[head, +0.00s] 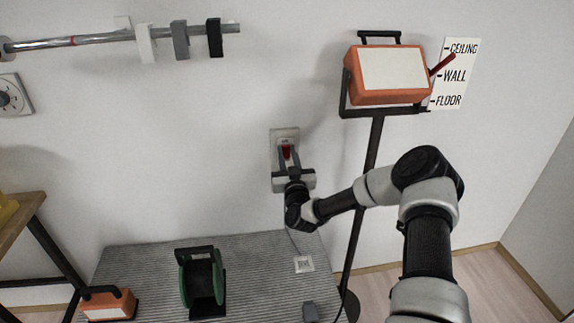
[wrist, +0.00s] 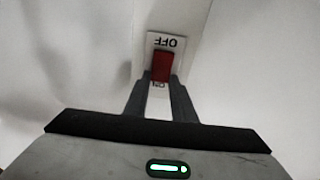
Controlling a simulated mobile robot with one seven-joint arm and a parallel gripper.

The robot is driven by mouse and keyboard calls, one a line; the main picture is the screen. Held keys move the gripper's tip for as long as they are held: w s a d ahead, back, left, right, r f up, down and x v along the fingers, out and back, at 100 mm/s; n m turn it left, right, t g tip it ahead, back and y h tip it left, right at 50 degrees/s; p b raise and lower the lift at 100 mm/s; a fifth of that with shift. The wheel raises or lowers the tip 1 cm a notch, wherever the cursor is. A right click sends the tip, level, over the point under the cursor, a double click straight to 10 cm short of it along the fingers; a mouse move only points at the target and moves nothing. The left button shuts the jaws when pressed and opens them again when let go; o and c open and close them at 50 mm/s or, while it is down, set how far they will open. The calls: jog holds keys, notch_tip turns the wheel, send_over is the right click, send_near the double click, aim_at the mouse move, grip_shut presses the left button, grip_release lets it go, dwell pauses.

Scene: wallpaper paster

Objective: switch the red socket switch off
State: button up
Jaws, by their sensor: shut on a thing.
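The red socket switch (head: 286,151) sits on a pale wall plate (head: 284,133) near the middle of the head view. In the wrist view the red switch (wrist: 162,66) is in the centre, with the label OFF (wrist: 166,42) printed upside down above it and a partly covered label below it. My gripper (head: 289,164) is at the switch from below. In the wrist view its two fingers (wrist: 161,92) stand on either side of the lower part of the switch, closed on it. The lower end of the switch is partly hidden between the fingers.
An orange lamp-like box (head: 395,75) on a black stand is to the right, beside a CEILING, WALL, FLOOR sign (head: 457,72). A rail (head: 100,38) with hanging blocks is upper left. A green reel (head: 187,280) stands on the striped surface (head: 255,265) below.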

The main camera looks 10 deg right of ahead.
jog(key=shift+a+f+t+b, duration=0.1)
jog(key=shift+f+t+b, duration=0.3)
jog(key=shift+f+b, duration=0.45)
jog(key=shift+s+r+b, duration=0.1)
jog(key=shift+r+b, duration=0.35)
jog(key=o, duration=1.1)
jog(key=shift+t, duration=0.3)
jog(key=shift+c, duration=0.2)
jog(key=shift+r, duration=0.15)
